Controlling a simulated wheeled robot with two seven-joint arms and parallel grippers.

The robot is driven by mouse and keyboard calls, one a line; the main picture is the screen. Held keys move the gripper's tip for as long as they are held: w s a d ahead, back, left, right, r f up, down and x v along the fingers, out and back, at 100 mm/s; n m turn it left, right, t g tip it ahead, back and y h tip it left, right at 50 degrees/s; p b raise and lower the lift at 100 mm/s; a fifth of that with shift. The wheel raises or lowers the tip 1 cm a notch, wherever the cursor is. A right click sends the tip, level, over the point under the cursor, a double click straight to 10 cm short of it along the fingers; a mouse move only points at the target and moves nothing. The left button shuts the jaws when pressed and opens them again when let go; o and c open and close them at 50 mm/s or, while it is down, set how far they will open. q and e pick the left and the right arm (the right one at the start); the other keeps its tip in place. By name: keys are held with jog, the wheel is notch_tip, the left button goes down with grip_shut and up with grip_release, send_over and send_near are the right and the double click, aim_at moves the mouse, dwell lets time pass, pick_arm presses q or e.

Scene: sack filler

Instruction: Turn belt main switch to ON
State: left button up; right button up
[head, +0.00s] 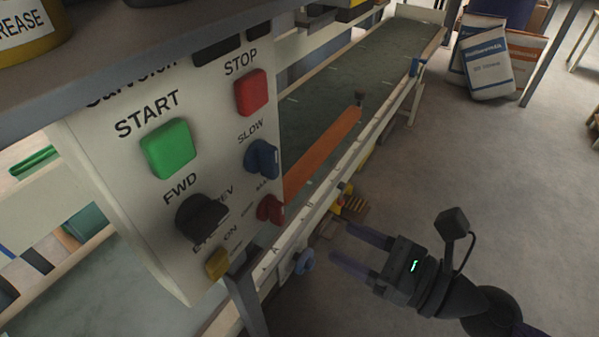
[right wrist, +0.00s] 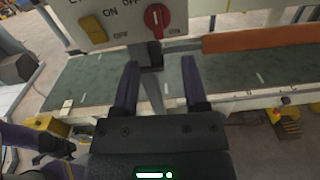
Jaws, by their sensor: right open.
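The control panel (head: 105,150) hangs at the left of the head view. Near its lower right edge is a red rotary switch (head: 270,208), which also shows in the right wrist view (right wrist: 157,20). There its white pointer line stands about upright, with OFF at upper left and ON at lower right. I take it for the main switch; its full label is not readable. My right gripper (head: 356,250) is open and empty, to the right of and below the panel, apart from it. In the wrist view its fingers (right wrist: 160,90) point toward the panel's lower edge.
A yellow switch (head: 217,264) sits lower left of the red one, a blue knob (head: 262,158) above it, a black FWD/REV knob (head: 202,216) to its left. A grey post (head: 247,300) stands below the panel.

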aim_at(282, 211)
jog(key=shift+n, duration=0.3)
jog(key=p+x, duration=0.1)
jog(key=x, duration=0.2)
jog(key=p+x, duration=0.1)
jog(key=x, duration=0.2)
jog(key=p+x, duration=0.1)
jog(key=x, duration=0.2)
jog(key=shift+s+a+r+p, duration=0.1)
jog(key=shift+s+r+p, duration=0.1)
jog(key=shift+r+p, duration=0.15)
jog(key=shift+w+a, duration=0.2)
jog(key=shift+a, duration=0.1)
jog(key=shift+w+a+f, duration=0.1)
jog(key=shift+a, duration=0.1)
jog(key=c, duration=0.5)
grip_shut()
pick_arm(q)
jog(key=r, duration=0.1)
jog(key=w+r, duration=0.1)
jog(key=r, duration=0.1)
jog(key=shift+w+d+r, duration=0.2)
jog(key=shift+d+r, duration=0.05)
